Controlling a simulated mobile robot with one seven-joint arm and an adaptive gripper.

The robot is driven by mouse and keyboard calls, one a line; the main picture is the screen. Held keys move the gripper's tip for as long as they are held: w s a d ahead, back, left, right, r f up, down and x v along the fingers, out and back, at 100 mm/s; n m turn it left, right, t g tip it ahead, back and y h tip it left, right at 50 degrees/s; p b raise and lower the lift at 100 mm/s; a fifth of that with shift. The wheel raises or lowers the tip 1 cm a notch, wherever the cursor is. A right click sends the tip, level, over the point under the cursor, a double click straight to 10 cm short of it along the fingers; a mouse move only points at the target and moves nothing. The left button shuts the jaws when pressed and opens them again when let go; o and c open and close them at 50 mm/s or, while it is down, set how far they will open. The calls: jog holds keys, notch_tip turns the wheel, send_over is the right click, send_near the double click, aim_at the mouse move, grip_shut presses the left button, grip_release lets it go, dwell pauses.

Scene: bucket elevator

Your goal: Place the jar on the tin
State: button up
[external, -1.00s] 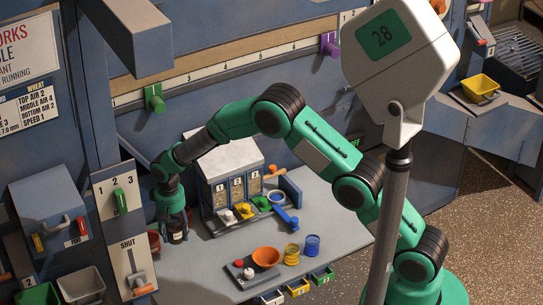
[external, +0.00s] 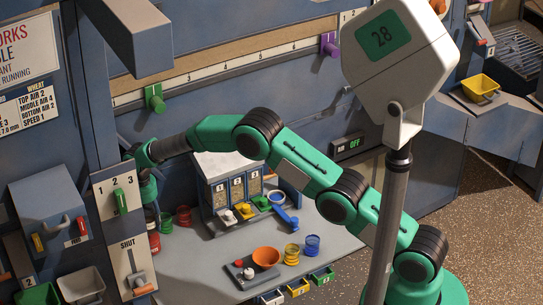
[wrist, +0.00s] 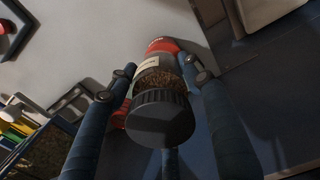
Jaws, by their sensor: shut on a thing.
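My gripper (wrist: 160,76) is shut on the jar (wrist: 160,114), which has a black ribbed lid, a band of brown grains and a pale label. In the external view my gripper (external: 150,208) is at the left of the worktop, partly behind the lever panel, and the jar is mostly hidden there. A red tin (external: 154,243) stands at the worktop's left edge, just below my gripper. In the wrist view a red surface (wrist: 163,45) shows beyond the jar's far end; I cannot tell whether the jar touches it.
The panel with the green lever (external: 120,201) stands close in front of my gripper. Red ring-like pieces (external: 183,216) lie to its right. A three-bin box (external: 228,175), orange bowl (external: 266,257) and dark tray (external: 240,271) are farther right.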

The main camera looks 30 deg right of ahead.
aim_at(148, 228)
jog(key=shift+w+a, duration=0.25)
jog(key=shift+w, duration=0.15)
jog(key=shift+f, duration=1.75)
jog(key=o, duration=1.5)
jog(key=shift+f, duration=0.15)
notch_tip(148, 228, up, 12)
jog(key=shift+r, duration=0.15)
